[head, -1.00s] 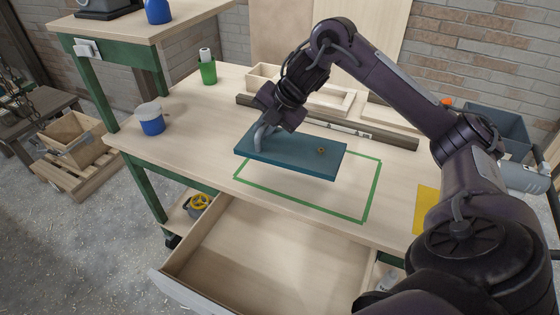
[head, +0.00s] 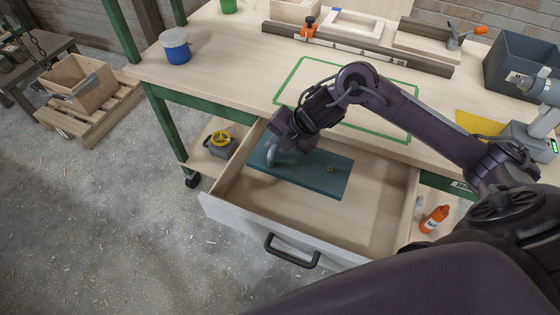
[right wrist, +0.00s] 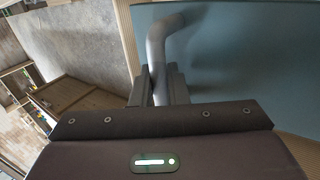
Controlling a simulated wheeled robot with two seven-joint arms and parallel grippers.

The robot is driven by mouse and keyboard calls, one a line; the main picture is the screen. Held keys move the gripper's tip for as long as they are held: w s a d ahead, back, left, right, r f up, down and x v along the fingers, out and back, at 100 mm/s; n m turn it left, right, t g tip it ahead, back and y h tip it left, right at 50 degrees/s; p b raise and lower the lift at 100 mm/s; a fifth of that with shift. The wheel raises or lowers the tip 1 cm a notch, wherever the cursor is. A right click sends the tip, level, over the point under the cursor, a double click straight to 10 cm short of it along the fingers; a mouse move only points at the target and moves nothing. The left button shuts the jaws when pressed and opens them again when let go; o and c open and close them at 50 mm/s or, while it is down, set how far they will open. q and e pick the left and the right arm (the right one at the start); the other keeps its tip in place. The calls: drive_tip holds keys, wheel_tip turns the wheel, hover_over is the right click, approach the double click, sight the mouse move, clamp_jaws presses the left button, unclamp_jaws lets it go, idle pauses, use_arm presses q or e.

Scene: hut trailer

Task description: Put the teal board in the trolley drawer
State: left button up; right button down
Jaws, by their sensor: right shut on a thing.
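My right gripper (head: 272,155) is shut on a grey handle at the board's left end. In the right wrist view, the jaws (right wrist: 160,85) close around the curved grey handle (right wrist: 163,40), with the teal board (right wrist: 235,50) behind it. The drawer is pulled out and otherwise looks empty. My left gripper is not in view.
The bench top above has a green taped outline (head: 412,100), now empty, and a long rail (head: 360,52). A blue tub (head: 175,46) stands at its left. A yellow-ringed item (head: 221,142) and an orange bottle (head: 434,218) flank the drawer on the lower shelf.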

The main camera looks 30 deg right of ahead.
sight(278, 155)
wheel_tip(278, 155, down, 3)
drive_tip(key=shift+f, duration=0.9)
wheel_tip(278, 155, down, 3)
drive_tip(key=shift+f+b, duration=0.2)
drive_tip(key=shift+b, duration=0.25)
drive_tip(key=shift+f, duration=0.2)
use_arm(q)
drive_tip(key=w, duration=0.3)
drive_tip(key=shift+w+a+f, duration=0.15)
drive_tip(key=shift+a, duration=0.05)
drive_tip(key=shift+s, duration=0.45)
use_arm(e)
drive_tip(key=c, duration=1.4)
unclamp_jaws()
